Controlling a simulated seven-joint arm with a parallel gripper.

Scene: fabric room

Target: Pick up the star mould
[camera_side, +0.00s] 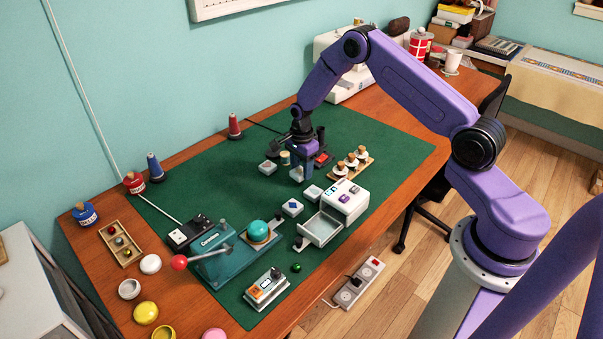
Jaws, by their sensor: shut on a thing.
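My gripper (301,172) is over the green mat, pointing down, with its jaws shut on a small pale block (297,175). The fingers cover part of this block, and the shape on it is too small to make out, so I cannot confirm a star. I cannot tell whether it touches the mat. Similar pale blocks lie nearby: one to the left (268,168), one in front (312,193), and one with a blue mark (292,207).
A white unit with an open drawer (322,228) stands in front of my gripper. A wooden rack with white-topped items (351,166) is to its right. A thread spool (285,158) is close by. A teal press with a red-knobbed lever (212,258) stands front left. The mat's back left (205,177) is clear.

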